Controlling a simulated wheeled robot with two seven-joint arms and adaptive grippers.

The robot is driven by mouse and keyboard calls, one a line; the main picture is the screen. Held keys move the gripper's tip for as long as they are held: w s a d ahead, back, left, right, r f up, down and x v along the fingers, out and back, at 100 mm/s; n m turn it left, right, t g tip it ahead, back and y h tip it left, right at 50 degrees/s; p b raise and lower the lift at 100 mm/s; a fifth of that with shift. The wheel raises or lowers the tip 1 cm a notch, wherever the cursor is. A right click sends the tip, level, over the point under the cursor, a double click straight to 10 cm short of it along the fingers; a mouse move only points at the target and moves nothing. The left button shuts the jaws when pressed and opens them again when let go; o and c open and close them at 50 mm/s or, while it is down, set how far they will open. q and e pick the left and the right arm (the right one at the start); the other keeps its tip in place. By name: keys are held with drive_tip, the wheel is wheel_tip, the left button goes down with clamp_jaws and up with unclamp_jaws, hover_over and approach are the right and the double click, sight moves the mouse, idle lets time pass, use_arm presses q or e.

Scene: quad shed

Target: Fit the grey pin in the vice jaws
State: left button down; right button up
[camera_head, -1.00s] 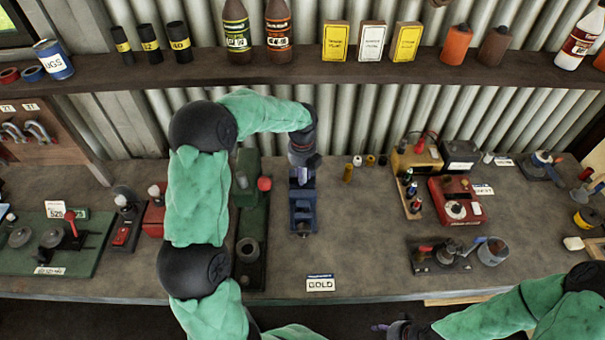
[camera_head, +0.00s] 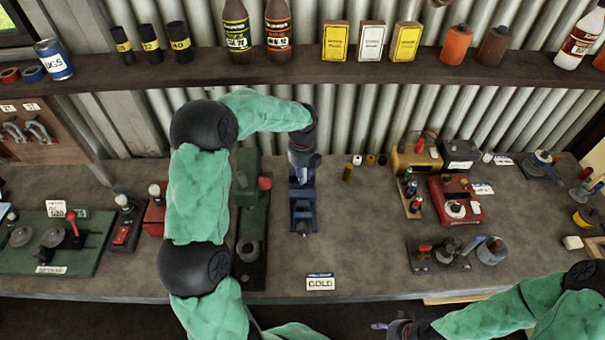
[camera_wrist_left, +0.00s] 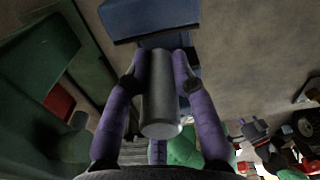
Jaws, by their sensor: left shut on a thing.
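The blue vice (camera_head: 303,208) stands on the bench near the middle in the head view. It also shows in the left wrist view (camera_wrist_left: 150,20), beyond the fingertips. My left gripper (camera_head: 303,170) is over the back part of the vice, pointing down. In the left wrist view its purple fingers (camera_wrist_left: 160,85) are shut on the grey pin (camera_wrist_left: 160,105), a smooth grey cylinder. The pin is hidden in the head view. I cannot tell whether the pin touches the jaws. My right gripper (camera_head: 385,328) is at the bottom edge of the head view, away from the vice.
A green machine (camera_head: 250,220) stands close left of the vice. A "GOLD" card (camera_head: 320,283) lies in front. A red device (camera_head: 455,200) is farther right. The bench between vice and red device is mostly clear.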

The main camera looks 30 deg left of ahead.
use_arm(q)
drive_tip(key=shift+f+b, duration=0.3)
drive_tip(key=shift+f, duration=0.35)
drive_tip(key=shift+s+f, duration=0.1)
drive_tip(key=shift+f, duration=0.05)
drive_tip(key=shift+s+d+f, duration=0.2)
drive_tip(key=shift+s+f, duration=0.1)
drive_tip(key=shift+f, duration=0.3)
drive_tip(key=shift+b, duration=0.3)
drive_tip(key=c, duration=1)
unclamp_jaws()
drive_tip(key=shift+o, duration=0.2)
drive_tip(key=shift+f, duration=0.15)
drive_tip(key=shift+w+a, duration=0.1)
drive_tip(key=shift+w+r, duration=0.25)
drive_tip(key=shift+r, duration=0.1)
